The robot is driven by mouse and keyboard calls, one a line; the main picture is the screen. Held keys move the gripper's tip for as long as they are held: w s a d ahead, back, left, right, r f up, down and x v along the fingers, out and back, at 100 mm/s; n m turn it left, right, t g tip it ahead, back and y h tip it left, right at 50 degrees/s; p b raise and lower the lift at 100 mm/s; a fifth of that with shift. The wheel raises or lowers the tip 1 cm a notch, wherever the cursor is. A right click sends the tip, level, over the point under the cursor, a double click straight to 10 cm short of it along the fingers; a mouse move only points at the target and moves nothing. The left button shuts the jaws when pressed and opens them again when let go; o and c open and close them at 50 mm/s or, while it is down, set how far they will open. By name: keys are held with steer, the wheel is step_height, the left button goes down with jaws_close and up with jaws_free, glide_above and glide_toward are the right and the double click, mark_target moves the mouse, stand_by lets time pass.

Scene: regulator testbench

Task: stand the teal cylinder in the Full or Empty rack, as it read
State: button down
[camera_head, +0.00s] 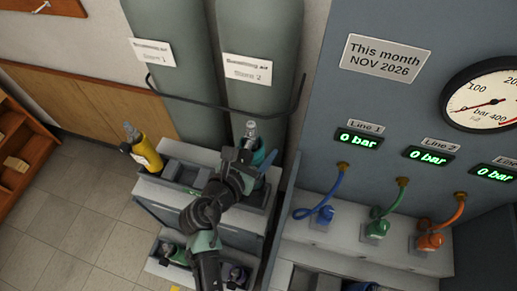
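The teal cylinder (258,156) stands roughly upright at the right end of the upper rack unit (180,190), its silver valve pointing up. My gripper (246,160) is right against its near-left side, and my arm reaches up from the bottom of the view. The gripper and wrist hide the cylinder's lower body, so I cannot tell whether it rests in a compartment or is held above it. The fingers are too small and covered to show whether they are shut on it. No Full or Empty label is readable on the racks.
A yellow cylinder (147,149) leans at the rack's left end. A lower tray (153,268) holds a green cylinder (172,253) and a dark blue one (237,274). Right are the gauge panel (390,100) and blue, green and orange hoses (432,228). Two tall grey-green tanks stand behind.

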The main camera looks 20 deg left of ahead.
steer(key=shift+w+f+b, duration=0.15)
steer(key=shift+f+b, duration=1.8)
steer(key=shift+b, duration=0.2)
steer(key=shift+f+b, duration=1.3)
steer(key=shift+f, duration=0.9)
steer(key=shift+f+b, duration=0.35)
steer(key=shift+f, duration=0.3)
steer(key=shift+c, duration=0.6)
jaws_free()
steer(key=shift+o, duration=0.6)
steer(key=shift+f, duration=0.3)
steer(key=b+v, duration=0.1)
steer(key=v, duration=1.2)
steer(key=shift+r, duration=0.2)
